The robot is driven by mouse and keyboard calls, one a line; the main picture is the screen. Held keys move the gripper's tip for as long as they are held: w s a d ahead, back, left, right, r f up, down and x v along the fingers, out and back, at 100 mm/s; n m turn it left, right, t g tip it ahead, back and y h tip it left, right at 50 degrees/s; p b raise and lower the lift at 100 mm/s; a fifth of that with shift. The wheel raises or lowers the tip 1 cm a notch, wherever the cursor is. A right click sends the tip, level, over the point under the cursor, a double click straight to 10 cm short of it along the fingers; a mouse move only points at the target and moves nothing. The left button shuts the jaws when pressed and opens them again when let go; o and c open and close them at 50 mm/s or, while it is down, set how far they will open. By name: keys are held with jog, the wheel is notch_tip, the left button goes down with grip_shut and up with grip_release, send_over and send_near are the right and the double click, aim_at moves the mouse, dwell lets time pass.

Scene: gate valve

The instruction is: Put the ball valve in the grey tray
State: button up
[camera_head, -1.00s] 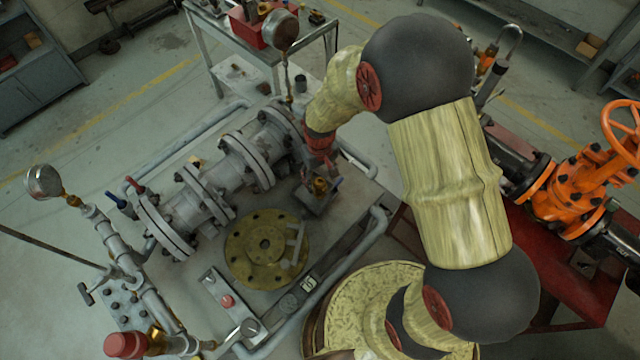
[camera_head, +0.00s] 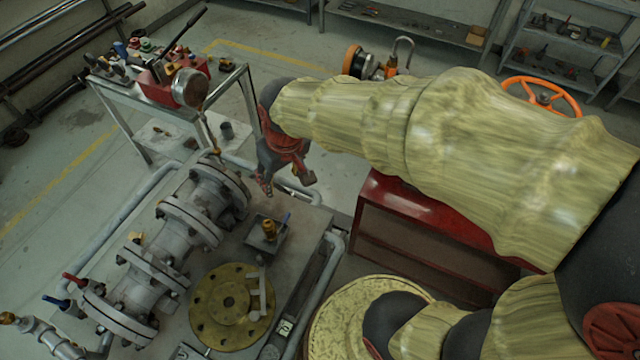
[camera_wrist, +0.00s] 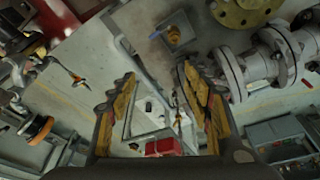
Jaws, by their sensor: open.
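The ball valve (camera_head: 268,229), a small brass body with a blue lever, stands in the small grey tray (camera_head: 276,243) on the grey skid, behind the brass flange. The wrist view also shows the valve (camera_wrist: 173,36) and the tray (camera_wrist: 184,27) near the top, though small. My gripper (camera_head: 286,182) is open and empty, above and behind the tray and clear of the valve. In the wrist view its fingers (camera_wrist: 157,75) are spread apart with nothing between them.
A brass flange (camera_head: 225,302) lies in front of the tray. A trolley with a red toolbox (camera_head: 175,82) stands at the back left. A red bench (camera_head: 410,215) is at right.

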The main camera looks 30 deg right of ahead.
jog(key=s+d+r+m+t, duration=0.1)
jog(key=s+d+r+t, duration=0.1)
jog(key=s+r, duration=0.7)
jog(key=s+d, duration=0.1)
jog(key=s, duration=0.2)
jog(key=shift+s+d+r+t, duration=0.15)
jog(key=shift+d+t, duration=0.05)
jog(key=shift+t, duration=0.1)
notch_tip(320, 180, down, 6)
jog(key=b, duration=0.5)
jog(key=shift+b, duration=0.4)
